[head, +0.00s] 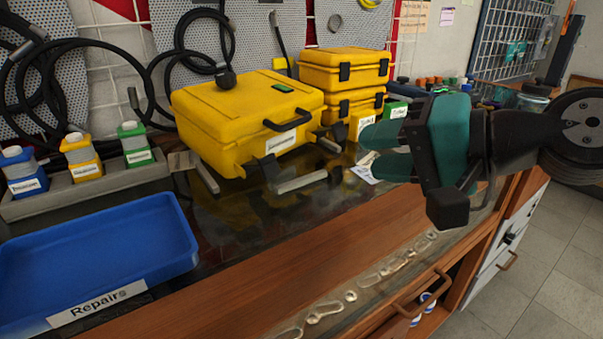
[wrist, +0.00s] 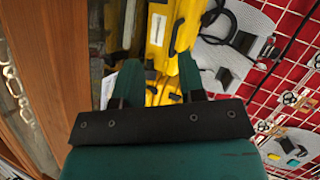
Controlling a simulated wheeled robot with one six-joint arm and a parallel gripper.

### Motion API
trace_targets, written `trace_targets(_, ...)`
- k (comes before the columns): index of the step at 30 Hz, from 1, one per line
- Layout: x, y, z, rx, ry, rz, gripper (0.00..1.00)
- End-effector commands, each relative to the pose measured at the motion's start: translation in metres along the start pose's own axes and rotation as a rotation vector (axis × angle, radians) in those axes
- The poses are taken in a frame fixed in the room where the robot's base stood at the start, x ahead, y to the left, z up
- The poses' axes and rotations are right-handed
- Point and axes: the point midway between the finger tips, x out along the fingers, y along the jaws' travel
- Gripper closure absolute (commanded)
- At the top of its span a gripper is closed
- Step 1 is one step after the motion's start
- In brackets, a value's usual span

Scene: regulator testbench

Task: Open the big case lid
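The big yellow case (head: 235,125) stands on the dark bench top in the head view, with its lid (head: 225,95) shut. It has a black handle (head: 290,122) and a white label on its side. My gripper (head: 368,150), with green fingers, is to the right of the case and apart from it. The fingers are open, with a gap and nothing held between them. In the wrist view, my gripper (wrist: 160,70) points toward yellow case surfaces (wrist: 165,35), which show sideways beyond the fingertips.
Two smaller yellow cases (head: 345,72) are stacked behind on the right, with small labelled boxes (head: 362,122) near my gripper. Metal brackets (head: 300,181) lie before the big case. A blue tray (head: 100,255) and bottles (head: 80,155) stand left. The wooden front strip is mostly clear.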

Motion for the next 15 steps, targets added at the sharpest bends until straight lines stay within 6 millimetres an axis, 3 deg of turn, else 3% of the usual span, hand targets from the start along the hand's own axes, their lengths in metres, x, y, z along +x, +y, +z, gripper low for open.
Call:
trace_targets(1,0.009,0.022,-0.005,0.069,0.056,-0.052,0.63)
trace_targets(3,0.011,0.026,-0.017,0.156,0.120,-0.124,0.63)
trace_targets(11,0.009,0.024,-0.040,0.300,0.219,-0.250,0.63)
trace_targets(15,0.018,0.017,-0.045,0.305,0.217,-0.252,0.63)
